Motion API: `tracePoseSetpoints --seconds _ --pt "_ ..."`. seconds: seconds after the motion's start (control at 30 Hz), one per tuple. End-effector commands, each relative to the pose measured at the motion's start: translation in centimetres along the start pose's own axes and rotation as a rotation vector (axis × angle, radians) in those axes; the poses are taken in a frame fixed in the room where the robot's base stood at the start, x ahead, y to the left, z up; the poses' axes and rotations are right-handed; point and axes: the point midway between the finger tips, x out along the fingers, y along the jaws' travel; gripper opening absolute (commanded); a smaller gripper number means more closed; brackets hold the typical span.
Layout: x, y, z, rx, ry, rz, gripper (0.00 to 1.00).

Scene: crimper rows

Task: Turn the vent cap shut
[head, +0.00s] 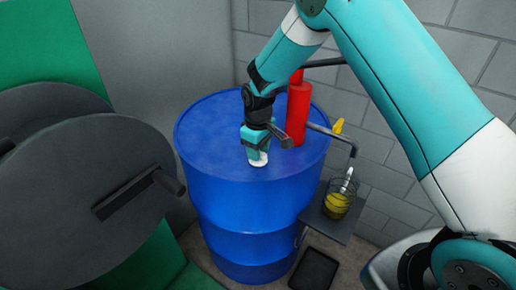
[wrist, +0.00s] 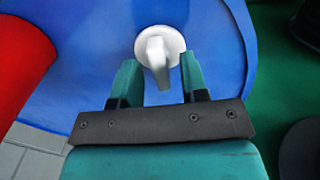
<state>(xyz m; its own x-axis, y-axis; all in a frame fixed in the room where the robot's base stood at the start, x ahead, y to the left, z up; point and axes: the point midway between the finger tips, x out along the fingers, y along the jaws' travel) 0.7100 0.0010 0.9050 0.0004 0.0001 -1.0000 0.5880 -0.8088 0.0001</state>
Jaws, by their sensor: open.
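The white vent cap (wrist: 158,47) sits on top of the blue drum (head: 205,135). In the wrist view it is a round disc with a raised grip bar that points toward my gripper. In the head view only a small white part of the cap (head: 259,160) shows below my gripper (head: 257,153). In the wrist view my gripper (wrist: 158,78) is open, with one finger on each side of the bar's near end. I see gaps between the fingers and the bar. I cannot tell how deep the fingertips reach.
A red cylinder (head: 298,112) stands on the drum, with a bent pipe beside it. A glass jar of yellow liquid (head: 338,203) stands on a small shelf (head: 313,218) at the drum's right. A large dark disc with a handle (head: 80,215) is at the left.

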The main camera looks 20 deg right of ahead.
Motion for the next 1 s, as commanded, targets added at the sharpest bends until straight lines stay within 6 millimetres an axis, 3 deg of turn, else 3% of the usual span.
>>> tracePoseSetpoints --seconds 0.07,0.23,0.27,0.67,1.0 --pt "-0.02 0.00 -0.01 0.000 0.000 0.000 0.40" --pt "-0.04 0.00 0.00 0.000 0.000 0.000 0.04" --pt "-0.04 0.00 0.00 0.000 0.000 0.000 0.00" --pt "-0.05 0.01 -0.01 0.050 0.000 0.000 0.00" --pt "-0.06 0.01 -0.02 0.289 0.000 0.000 0.00"
